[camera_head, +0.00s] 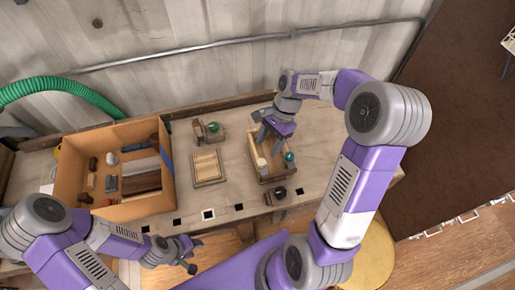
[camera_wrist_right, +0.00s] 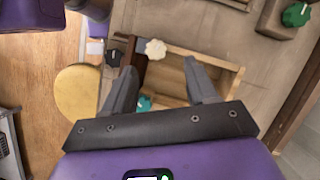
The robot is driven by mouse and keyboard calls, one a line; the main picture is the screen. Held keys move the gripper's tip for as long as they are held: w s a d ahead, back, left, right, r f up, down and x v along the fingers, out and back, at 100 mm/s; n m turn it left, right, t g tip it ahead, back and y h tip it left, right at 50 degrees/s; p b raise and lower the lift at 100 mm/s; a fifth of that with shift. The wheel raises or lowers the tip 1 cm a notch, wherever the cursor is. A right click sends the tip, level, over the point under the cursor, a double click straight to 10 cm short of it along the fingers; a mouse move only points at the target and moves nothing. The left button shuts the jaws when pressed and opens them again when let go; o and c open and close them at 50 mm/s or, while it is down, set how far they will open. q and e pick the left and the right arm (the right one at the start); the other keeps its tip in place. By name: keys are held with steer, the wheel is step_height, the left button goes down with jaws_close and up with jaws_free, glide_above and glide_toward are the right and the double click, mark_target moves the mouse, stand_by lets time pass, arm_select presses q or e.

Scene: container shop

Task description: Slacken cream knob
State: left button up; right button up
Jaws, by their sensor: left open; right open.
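The cream knob (camera_wrist_right: 155,49) is a small scalloped knob at the edge of an open wooden box (camera_wrist_right: 215,62). In the head view the cream knob (camera_head: 261,163) shows small at the box's left side. My right gripper (camera_wrist_right: 160,67) is open above the box. In the wrist view the cream knob appears just beyond the fingertips, between their lines; I cannot tell the height gap. In the head view my right gripper (camera_head: 267,142) hangs over the box. My left gripper (camera_head: 193,256) is open and empty at the table's front, far from the knob.
A teal knob (camera_head: 289,156) is on the box's right side. A black knob (camera_head: 281,191) stands in front. A green knob (camera_head: 213,127) on a block and a shallow wooden tray (camera_head: 208,167) lie left. A large orange box (camera_head: 75,163) of parts stands further left.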

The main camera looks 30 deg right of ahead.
mark_target(262, 161)
steer(key=x, duration=0.1)
steer(key=b+x, duration=0.1)
steer(key=x, duration=0.3)
steer(key=shift+s+f, duration=0.2)
steer(key=shift+s, duration=0.2)
steer(key=shift+a+f, duration=0.3)
steer(key=shift+f, duration=0.25)
steer(key=c, duration=1.1)
steer(key=shift+o, duration=0.2)
